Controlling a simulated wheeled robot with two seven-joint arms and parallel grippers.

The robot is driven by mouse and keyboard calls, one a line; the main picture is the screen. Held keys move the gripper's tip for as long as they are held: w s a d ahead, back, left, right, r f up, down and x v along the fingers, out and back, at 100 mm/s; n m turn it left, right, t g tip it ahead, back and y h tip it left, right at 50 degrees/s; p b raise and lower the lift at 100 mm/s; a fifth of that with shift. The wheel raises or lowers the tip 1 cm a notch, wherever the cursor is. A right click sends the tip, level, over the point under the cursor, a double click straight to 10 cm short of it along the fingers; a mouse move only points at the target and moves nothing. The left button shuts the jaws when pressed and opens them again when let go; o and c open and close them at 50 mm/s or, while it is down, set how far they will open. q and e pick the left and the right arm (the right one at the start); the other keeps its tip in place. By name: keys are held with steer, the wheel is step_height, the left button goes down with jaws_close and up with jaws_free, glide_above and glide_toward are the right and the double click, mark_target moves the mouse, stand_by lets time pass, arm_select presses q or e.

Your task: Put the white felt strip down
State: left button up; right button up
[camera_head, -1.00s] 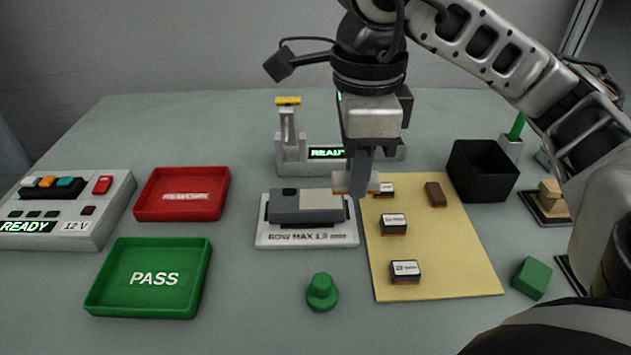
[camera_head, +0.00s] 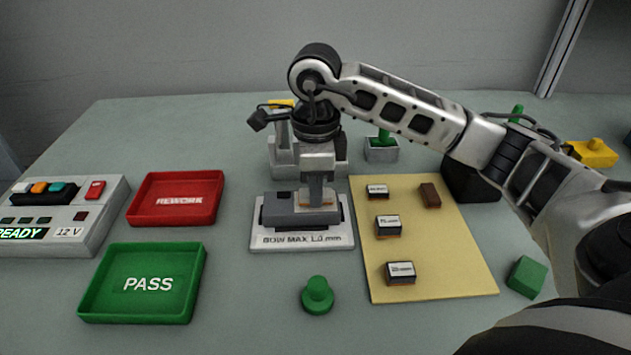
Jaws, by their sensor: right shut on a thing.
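My right gripper (camera_head: 318,203) is shut, fingers pointing down, over the right part of a grey block on the white "BOW MAX" plate (camera_head: 275,241). A small pale piece with a tan edge shows at its fingertips, consistent with the white felt strip (camera_head: 323,206). It is mostly hidden by the fingers. It is low, at the top of the grey block (camera_head: 285,218); I cannot tell whether it touches. My left gripper is out of view.
A yellow mat (camera_head: 450,262) with white-topped pieces (camera_head: 388,226) and a brown block (camera_head: 430,195) lies to the right. Red REWORK (camera_head: 150,213) and green PASS (camera_head: 95,305) trays stand left. A green knob (camera_head: 317,295) stands in front. My forearm crosses above the black bin (camera_head: 470,183).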

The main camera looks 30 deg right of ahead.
steer(key=shift+f, duration=0.25)
steer(key=o, duration=0.9)
steer(key=shift+o, duration=0.2)
steer(key=shift+r, duration=0.1)
step_height(320, 180, up, 12)
steer(key=p, duration=0.1)
steer(key=shift+r, duration=0.15)
